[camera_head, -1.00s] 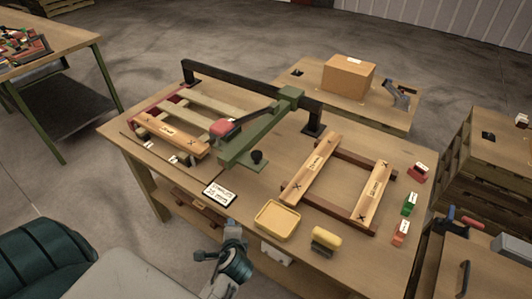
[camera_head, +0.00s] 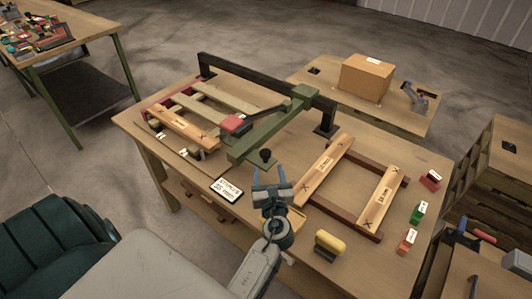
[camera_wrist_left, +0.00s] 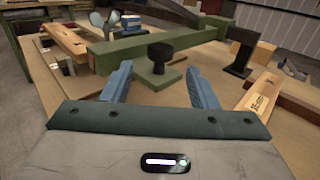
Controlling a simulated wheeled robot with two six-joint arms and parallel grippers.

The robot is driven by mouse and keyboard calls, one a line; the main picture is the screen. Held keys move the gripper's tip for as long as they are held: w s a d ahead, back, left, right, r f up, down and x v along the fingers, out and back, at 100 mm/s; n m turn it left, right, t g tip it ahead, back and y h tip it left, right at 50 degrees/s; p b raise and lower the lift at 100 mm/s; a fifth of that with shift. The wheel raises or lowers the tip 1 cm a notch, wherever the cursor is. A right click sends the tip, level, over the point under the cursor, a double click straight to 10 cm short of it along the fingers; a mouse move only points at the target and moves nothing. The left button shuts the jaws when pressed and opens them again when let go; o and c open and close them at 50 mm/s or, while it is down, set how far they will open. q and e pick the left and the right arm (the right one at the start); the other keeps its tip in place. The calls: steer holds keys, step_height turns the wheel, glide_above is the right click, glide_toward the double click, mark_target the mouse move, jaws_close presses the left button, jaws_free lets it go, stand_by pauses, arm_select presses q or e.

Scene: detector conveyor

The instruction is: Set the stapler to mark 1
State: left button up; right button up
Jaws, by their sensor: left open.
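The stapler appears to be the green arm unit (camera_head: 265,140) with a red block (camera_head: 234,123), set on a black rail (camera_head: 250,83) across the bench. A black knob (camera_head: 265,155) stands upright at its near end; it also shows in the left wrist view (camera_wrist_left: 160,55). My left gripper (camera_head: 270,176) is open and empty on the near side of the knob. In the wrist view its blue fingers (camera_wrist_left: 157,82) are spread, with the knob ahead between them, apart from both. Small marker labels (camera_head: 187,154) lie at the left; I cannot read their numbers. My right gripper is out of view.
A wooden frame with planks (camera_head: 321,171) lies right of the knob. A yellow tray (camera_head: 297,219), partly hidden by my arm, and a yellow-handled tool (camera_head: 330,242) are near the front edge. A written card (camera_head: 228,189) lies left of my gripper. Coloured blocks (camera_head: 418,211) line the right side.

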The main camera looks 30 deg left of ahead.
mark_target(266, 158)
arm_select(q)
steer(key=x, duration=0.7)
steer(key=shift+w+a, duration=0.45)
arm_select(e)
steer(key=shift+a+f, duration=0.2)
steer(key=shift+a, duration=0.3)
arm_select(q)
steer(key=shift+c, duration=0.2)
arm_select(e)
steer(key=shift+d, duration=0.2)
